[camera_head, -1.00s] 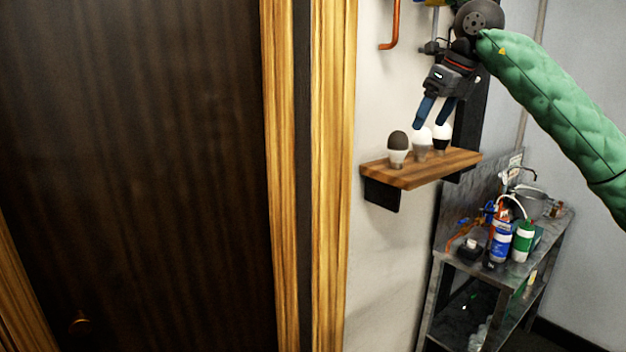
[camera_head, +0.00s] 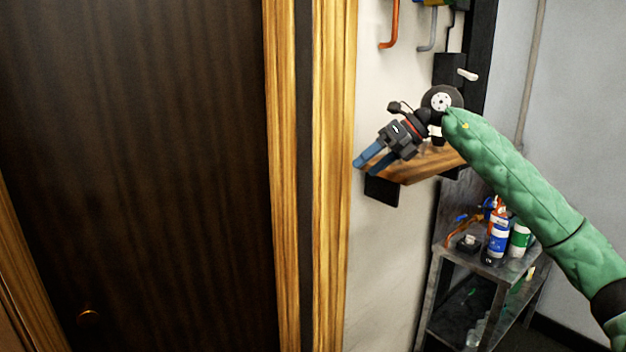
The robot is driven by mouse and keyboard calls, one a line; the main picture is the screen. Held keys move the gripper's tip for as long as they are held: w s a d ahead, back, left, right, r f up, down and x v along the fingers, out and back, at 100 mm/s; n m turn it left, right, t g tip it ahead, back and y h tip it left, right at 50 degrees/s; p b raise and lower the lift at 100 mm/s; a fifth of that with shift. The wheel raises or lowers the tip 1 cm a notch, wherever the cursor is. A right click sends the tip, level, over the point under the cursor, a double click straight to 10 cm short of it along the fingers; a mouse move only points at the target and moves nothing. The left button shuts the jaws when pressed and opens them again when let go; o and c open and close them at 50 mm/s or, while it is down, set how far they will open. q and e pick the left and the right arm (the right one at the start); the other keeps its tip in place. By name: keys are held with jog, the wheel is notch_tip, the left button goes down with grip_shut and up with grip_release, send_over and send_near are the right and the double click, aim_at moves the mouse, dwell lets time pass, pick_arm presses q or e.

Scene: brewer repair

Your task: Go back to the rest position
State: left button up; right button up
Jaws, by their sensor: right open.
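My right gripper (camera_head: 367,166) shows right of the middle, at the end of my green-sleeved arm that comes in from the right. Its two blue fingers are apart with nothing between them, pointing down and left. It is in front of the small wooden shelf (camera_head: 408,175) on the wall and hides much of it. The bulbs on the shelf are mostly hidden behind the gripper and wrist. My left gripper is not in view.
A dark door (camera_head: 140,170) with a wooden frame (camera_head: 333,180) fills the left. A grey metal cart (camera_head: 470,262) with a blue-and-white canister (camera_head: 498,238) and other items stands below the shelf at right. Orange (camera_head: 390,25) and grey hooked tools hang on the wall above.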

jog(key=w+a+f+m+t+y, duration=0.1)
jog(key=a+f+m+t+y, duration=0.35)
jog(key=f, duration=0.45)
jog(key=w+a+f+m+t+y, duration=0.15)
jog(key=a+f+m+y, duration=0.25)
jog(key=f+m+y, duration=0.4)
jog(key=s+d+f+m+t+h, duration=0.1)
jog(key=d+f+m+t+h, duration=0.2)
jog(key=f+m+h, duration=0.7)
jog(key=s+d+f+m+t+h, duration=0.25)
jog(key=d+f+m, duration=0.2)
jog(key=f, duration=1.15)
jog(key=s+d+f+m+t+h, duration=0.1)
jog(key=d+f+m+t+h, duration=0.3)
jog(key=f+m, duration=0.55)
jog(key=s+d+f+m+g+h, duration=0.1)
jog(key=s+f+m+g+h, duration=0.15)
jog(key=s+f, duration=0.85)
jog(key=s+d+f+m+g+h, duration=0.15)
jog(key=s+f+g, duration=0.45)
jog(key=f, duration=1)
jog(key=s+f+m+g, duration=0.1)
jog(key=s+f+g, duration=0.2)
jog(key=s+f, duration=0.4)
jog(key=s+a+f+m+g, duration=0.1)
jog(key=s+f+g, duration=0.3)
jog(key=s, duration=2.1)
notch_tip(320, 180, down, 3)
jog(key=shift+a+h, duration=0.15)
jog(key=shift+h, duration=0.25)
